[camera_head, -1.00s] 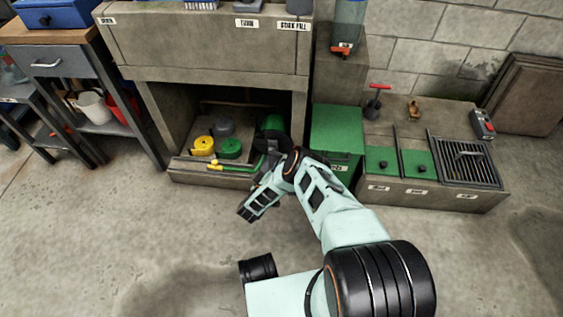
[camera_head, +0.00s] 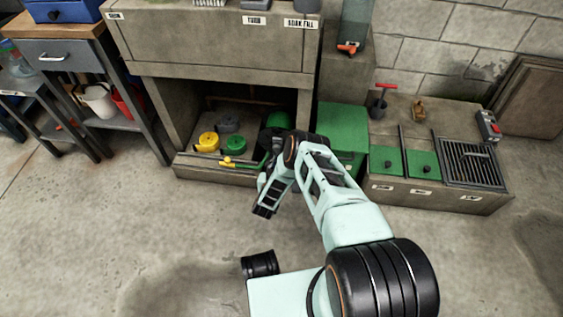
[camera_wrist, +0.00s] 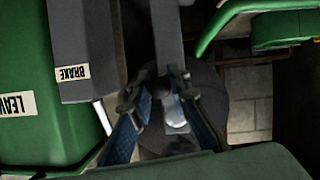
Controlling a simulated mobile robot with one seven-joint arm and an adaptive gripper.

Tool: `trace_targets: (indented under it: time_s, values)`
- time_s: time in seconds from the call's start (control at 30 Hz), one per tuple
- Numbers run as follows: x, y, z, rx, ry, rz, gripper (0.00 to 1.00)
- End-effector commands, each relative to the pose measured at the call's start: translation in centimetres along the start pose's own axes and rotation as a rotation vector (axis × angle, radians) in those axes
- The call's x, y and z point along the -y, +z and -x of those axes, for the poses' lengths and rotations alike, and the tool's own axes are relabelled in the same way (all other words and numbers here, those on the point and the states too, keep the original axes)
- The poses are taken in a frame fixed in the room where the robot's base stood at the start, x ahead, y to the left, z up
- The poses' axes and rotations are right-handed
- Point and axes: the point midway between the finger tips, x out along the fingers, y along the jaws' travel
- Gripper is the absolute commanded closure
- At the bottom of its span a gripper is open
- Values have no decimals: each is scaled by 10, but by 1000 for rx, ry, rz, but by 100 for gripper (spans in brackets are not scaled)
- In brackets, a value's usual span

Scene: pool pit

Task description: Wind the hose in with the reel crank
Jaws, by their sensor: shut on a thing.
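The green hose reel (camera_head: 278,121) sits in the low concrete alcove, partly hidden behind my arm in the head view. Green reel parts (camera_wrist: 262,28) show at the top right of the wrist view. The grey crank arm (camera_wrist: 168,35) runs down from the top of the wrist view to its handle (camera_wrist: 174,112). My gripper (camera_wrist: 157,88) is shut on the crank handle, with a blue-padded finger on each side. In the head view my wrist covers the grip. A short green hose end with a yellow nozzle (camera_head: 227,161) lies at the alcove's front lip.
A grey block labelled BRAKE (camera_wrist: 82,45) and a green bin (camera_wrist: 45,110) stand left of the crank in the wrist view. Yellow (camera_head: 208,139), green (camera_head: 237,146) and grey (camera_head: 228,122) coils lie in the alcove.

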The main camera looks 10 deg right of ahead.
Motion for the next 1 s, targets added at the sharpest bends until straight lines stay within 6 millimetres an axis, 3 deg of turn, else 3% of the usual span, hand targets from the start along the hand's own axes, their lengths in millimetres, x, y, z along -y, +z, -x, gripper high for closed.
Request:
trace_targets:
  time_s: [1.0]
  values:
    - [42,-12,6,-13,-350,-900,100]
